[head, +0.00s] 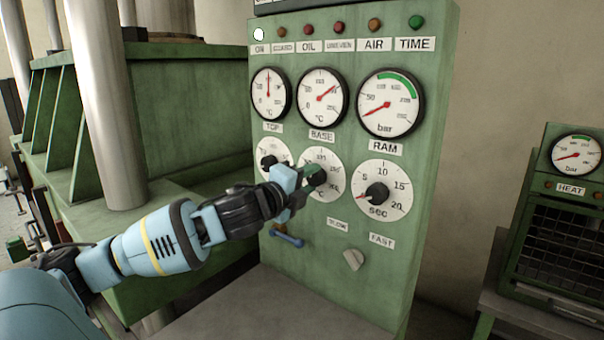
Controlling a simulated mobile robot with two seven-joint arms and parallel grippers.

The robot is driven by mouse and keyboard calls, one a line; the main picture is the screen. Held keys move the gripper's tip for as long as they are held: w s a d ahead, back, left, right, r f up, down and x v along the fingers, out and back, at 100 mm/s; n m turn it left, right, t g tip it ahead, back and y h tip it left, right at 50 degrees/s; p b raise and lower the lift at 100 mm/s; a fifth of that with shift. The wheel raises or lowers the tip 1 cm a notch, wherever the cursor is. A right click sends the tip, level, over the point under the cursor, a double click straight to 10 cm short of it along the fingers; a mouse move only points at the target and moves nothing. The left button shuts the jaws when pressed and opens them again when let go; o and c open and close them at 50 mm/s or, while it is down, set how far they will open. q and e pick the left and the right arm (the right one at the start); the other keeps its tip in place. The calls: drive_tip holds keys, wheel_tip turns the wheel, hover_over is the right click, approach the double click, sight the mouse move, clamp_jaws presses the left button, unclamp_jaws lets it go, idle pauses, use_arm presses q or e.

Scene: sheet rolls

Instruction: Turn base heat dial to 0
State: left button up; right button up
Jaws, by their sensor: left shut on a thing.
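The base heat dial (334,182) is the middle of three white-faced dials on the green control panel, below the gauge labelled BASE. My left gripper (312,177) is at this dial, shut on its dark knob (318,176). The fingers and knob cover the left part of the dial face, so I cannot read the pointer's setting. The BASE gauge (322,97) above has its red needle pointing up and to the right. My right gripper is not in view.
The top dial (270,160) is left of the gripper, and the seconds dial (383,190) is to the right. A blue lever (287,237) and a slow-fast knob (353,259) are below. A green press (190,110) stands left, a heater cabinet (560,220) right.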

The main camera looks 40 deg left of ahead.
use_arm(q)
drive_tip(key=n+p, duration=0.1)
drive_tip(key=n, duration=0.1)
drive_tip(key=shift+d+r+n+p, duration=0.1)
drive_tip(key=shift+r+n+p, duration=0.2)
drive_tip(key=shift+n+p, duration=0.1)
drive_tip(key=shift+f+n+p, duration=0.1)
drive_tip(key=shift+n+p, duration=0.25)
drive_tip(key=shift+n, duration=0.55)
drive_tip(key=n, duration=0.3)
drive_tip(key=shift+f+n, duration=0.25)
drive_tip(key=shift+n, duration=0.15)
drive_tip(key=n, duration=0.3)
drive_tip(key=shift+n, duration=0.3)
drive_tip(key=n, duration=0.6)
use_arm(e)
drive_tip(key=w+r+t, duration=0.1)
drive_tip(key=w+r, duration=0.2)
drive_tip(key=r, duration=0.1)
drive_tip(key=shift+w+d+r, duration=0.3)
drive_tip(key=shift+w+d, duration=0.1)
use_arm(q)
drive_tip(key=shift+n, duration=0.5)
drive_tip(key=o, duration=1)
